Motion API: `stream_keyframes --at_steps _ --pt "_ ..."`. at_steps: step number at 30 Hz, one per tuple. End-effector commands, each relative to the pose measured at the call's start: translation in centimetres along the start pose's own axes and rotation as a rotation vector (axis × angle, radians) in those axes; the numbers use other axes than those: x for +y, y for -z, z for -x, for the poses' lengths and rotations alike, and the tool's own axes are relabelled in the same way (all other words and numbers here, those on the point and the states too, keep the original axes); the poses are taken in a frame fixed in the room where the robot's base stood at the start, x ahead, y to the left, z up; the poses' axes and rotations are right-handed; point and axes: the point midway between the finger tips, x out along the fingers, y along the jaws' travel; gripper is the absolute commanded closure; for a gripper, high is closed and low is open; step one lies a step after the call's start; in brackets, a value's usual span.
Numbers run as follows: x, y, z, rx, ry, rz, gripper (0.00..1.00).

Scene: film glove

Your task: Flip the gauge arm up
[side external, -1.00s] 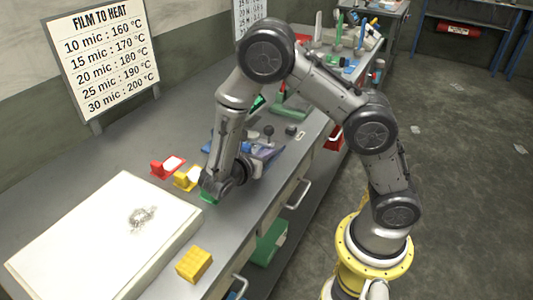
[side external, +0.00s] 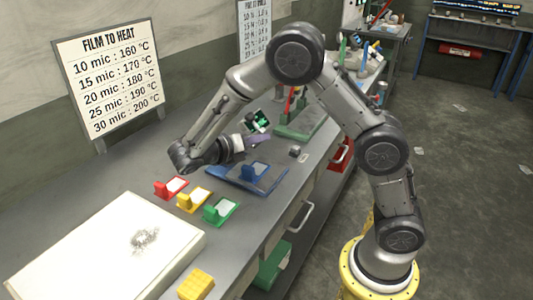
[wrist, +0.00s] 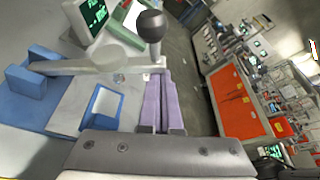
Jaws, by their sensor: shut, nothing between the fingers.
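The gauge has a blue base (side external: 248,178) on the bench; it also shows at the left of the wrist view, with a blue block (wrist: 27,82). In the wrist view a pale grey gauge arm (wrist: 90,67) runs from the block toward the right, with a dark ball knob (wrist: 150,24) on a short stem near its end. Its tilt is hard to judge. My gripper (wrist: 159,80) is shut and empty, its purple fingers close to the arm's end and knob stem; contact cannot be told. In the side view my gripper (side external: 260,142) is over the gauge's far side; the knob is hidden there.
Red (side external: 171,188), yellow (side external: 193,200) and green (side external: 221,211) holders stand in front of the gauge. A green-lit display (side external: 258,121) is behind it. A large white slab (side external: 100,235) and a yellow block (side external: 195,285) are nearer the camera. The bench's left back is clear.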

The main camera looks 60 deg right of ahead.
Motion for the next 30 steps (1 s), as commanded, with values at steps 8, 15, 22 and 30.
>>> stream_keyframes --at_steps 8,15,22,30 --pt "0.9 -4.0 1.4 0.000 -0.001 -0.005 1.00" --pt "2.2 -6.7 2.3 -0.001 0.000 -0.003 1.00" --pt "3.4 -8.3 2.9 0.000 0.000 -0.002 1.00" --pt "4.2 -9.3 3.2 -0.004 -0.005 -0.006 1.00"
